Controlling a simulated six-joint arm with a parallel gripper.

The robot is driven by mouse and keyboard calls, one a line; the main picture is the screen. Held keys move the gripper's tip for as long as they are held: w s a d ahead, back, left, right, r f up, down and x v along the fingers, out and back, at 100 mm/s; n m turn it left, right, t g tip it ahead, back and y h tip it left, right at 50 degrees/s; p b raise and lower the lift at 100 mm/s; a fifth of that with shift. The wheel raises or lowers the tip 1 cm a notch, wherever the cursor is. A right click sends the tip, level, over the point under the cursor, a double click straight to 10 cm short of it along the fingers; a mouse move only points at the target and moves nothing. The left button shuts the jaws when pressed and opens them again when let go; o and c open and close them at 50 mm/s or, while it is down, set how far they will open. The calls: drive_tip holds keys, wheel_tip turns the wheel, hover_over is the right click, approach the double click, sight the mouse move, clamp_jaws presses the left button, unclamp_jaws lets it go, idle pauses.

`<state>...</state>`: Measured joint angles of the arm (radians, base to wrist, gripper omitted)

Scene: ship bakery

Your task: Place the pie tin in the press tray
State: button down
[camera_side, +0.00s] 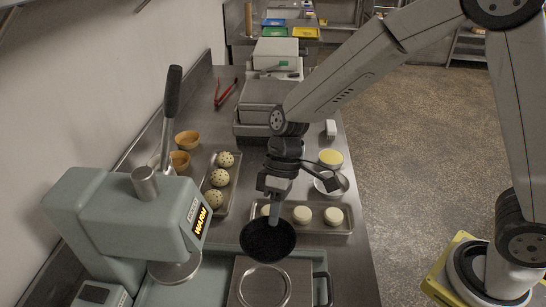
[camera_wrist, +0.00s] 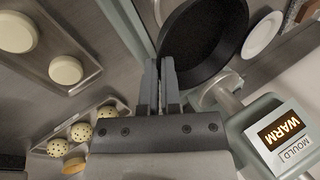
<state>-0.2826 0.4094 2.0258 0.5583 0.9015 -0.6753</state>
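The black round pie tin (camera_side: 268,238) is held in the air by its rim, tilted, in the side view. It also shows in the wrist view (camera_wrist: 207,42), just beyond the fingertips. My gripper (camera_side: 275,208) is shut on the tin's near rim; its two fingers (camera_wrist: 160,80) are close together in the wrist view. The press tray (camera_side: 240,292), a square metal plate with a round ring and a dark handle at its right, lies at the bottom of the side view. The tin is apart from it, above its far edge.
The green press (camera_side: 120,222), labelled WARM, stands left of the tray with its lever up. A tray of pale dough rounds (camera_side: 345,229) and a tray of speckled balls (camera_side: 209,203) lie behind. A white bowl (camera_side: 342,184) and orange bowls (camera_side: 187,140) stand farther back.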

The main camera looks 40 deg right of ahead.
drive_tip(key=n, duration=0.2)
hover_over(269, 265)
drive_tip(key=shift+w+g, duration=0.3)
drive_tip(key=shift+w, duration=0.05)
drive_tip(key=shift+f, duration=0.25)
drive_tip(key=shift+f, duration=3.2)
drive_tip(key=shift+f, duration=0.5)
drive_tip(key=shift+s+d+f+h, duration=0.2)
drive_tip(key=shift+f+h, duration=0.1)
drive_tip(key=shift+f, duration=0.35)
drive_tip(key=c, duration=0.8)
unclamp_jaws()
drive_tip(key=shift+o, duration=0.2)
drive_tip(key=shift+w+a+v, duration=0.1)
drive_tip(key=shift+a+v, duration=0.05)
drive_tip(key=shift+v, duration=1.35)
drive_tip(key=shift+w+a+v, duration=0.1)
drive_tip(key=shift+v, duration=1.4)
drive_tip(key=shift+w+a+v, duration=0.1)
drive_tip(key=shift+a+v, duration=0.05)
drive_tip(key=shift+v, duration=1.35)
